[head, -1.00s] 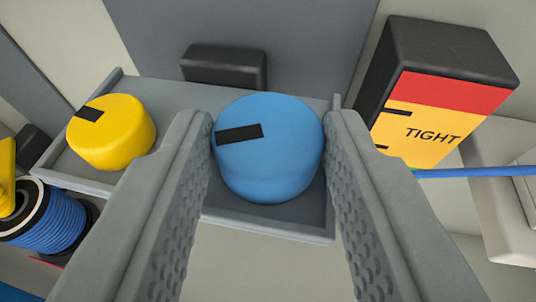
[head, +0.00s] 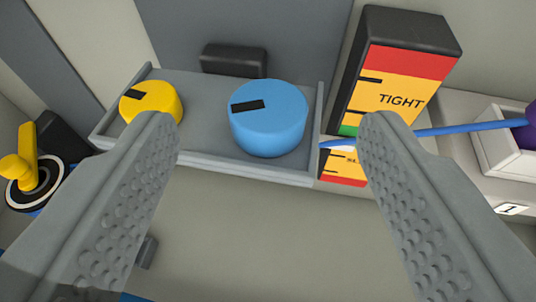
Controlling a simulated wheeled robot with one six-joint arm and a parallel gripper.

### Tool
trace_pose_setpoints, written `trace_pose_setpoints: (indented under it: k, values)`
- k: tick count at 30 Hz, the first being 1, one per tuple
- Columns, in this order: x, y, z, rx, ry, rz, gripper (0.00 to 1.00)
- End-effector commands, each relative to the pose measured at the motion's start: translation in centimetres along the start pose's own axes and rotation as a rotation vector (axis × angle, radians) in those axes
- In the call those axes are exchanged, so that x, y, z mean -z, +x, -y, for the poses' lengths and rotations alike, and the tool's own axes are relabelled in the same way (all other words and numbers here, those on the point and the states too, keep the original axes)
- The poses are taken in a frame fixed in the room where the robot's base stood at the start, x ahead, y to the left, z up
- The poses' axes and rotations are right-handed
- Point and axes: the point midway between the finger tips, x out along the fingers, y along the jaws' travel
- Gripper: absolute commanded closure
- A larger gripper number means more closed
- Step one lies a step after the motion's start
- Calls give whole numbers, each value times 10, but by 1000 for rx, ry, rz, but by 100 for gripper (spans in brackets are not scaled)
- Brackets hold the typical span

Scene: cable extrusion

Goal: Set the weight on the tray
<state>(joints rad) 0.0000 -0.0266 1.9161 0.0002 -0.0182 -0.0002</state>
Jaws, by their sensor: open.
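A blue round weight (head: 268,122) with a black mark on top sits upright on the right part of the grey tray (head: 215,161). A yellow round weight (head: 155,101) with a black mark sits at the tray's left end, its lower part hidden behind my left finger. My gripper (head: 268,135) is open and empty. Its fingers are wide apart on either side of the blue weight in the picture and do not touch it.
A gauge (head: 398,92) marked "TIGHT" stands right of the tray. A blue cable (head: 462,128) runs from it towards a white box (head: 497,150) with a purple object. A spool with a yellow crank (head: 27,165) is at the left. A dark block (head: 234,59) is behind the tray.

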Motion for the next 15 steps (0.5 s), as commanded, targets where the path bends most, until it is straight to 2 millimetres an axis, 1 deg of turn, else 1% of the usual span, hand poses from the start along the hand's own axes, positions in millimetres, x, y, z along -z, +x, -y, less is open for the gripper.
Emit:
trace_pose_setpoints:
  k: [1,3,15]
  values:
    - [1,-10,0,0,0,-2,40]
    - [1,-21,0,0,0,-2,40]
    - [1,-85,0,0,0,-3,40]
